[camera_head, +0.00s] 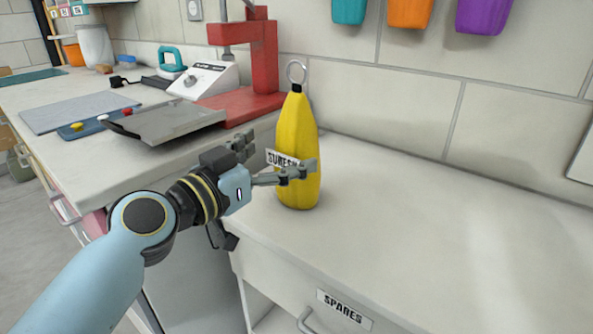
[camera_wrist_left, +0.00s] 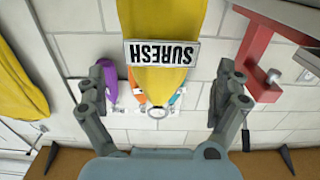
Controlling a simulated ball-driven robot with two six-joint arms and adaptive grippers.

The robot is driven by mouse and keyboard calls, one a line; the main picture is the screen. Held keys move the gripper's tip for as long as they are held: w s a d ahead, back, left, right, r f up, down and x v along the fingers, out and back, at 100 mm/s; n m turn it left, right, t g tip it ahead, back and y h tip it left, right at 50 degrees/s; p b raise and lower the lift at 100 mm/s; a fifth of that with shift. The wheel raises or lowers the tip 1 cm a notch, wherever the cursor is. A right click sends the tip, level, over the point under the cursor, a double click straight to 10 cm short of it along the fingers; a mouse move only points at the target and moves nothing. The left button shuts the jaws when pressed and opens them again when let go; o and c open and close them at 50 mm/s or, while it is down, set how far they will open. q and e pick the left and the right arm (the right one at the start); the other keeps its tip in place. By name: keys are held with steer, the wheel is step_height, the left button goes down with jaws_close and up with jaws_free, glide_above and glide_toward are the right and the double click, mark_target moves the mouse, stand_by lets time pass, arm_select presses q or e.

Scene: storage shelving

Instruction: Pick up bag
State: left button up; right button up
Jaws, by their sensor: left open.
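The yellow bag (camera_head: 297,135) stands upright on the white counter, with a metal ring at its top and a "SURESH" label on its front. My left gripper (camera_head: 278,157) is open at the bag's lower half, one finger in front of it and the other to its left. In the left wrist view, the bag (camera_wrist_left: 160,20) appears upside down between the spread fingers of my left gripper (camera_wrist_left: 162,72). I cannot tell whether a finger touches it. My right gripper is not in view.
Teal, orange (camera_head: 410,12) and purple bags hang on the tiled wall above. A red press (camera_head: 262,60) with a grey plate (camera_head: 165,120) stands left of the bag. The counter (camera_head: 430,220) to the right is clear. A drawer labelled "SPARES" (camera_head: 344,308) is below.

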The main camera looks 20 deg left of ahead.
mark_target(296, 145)
arm_select(q)
steer(key=x, duration=0.5)
steer(key=shift+w+d+f+p, duration=0.1)
steer(key=shift+w+f+p, duration=0.1)
steer(key=shift+f+p, duration=0.1)
steer(key=c, duration=1.6)
steer(key=shift+c, duration=0.2)
steer(key=shift+r, duration=0.1)
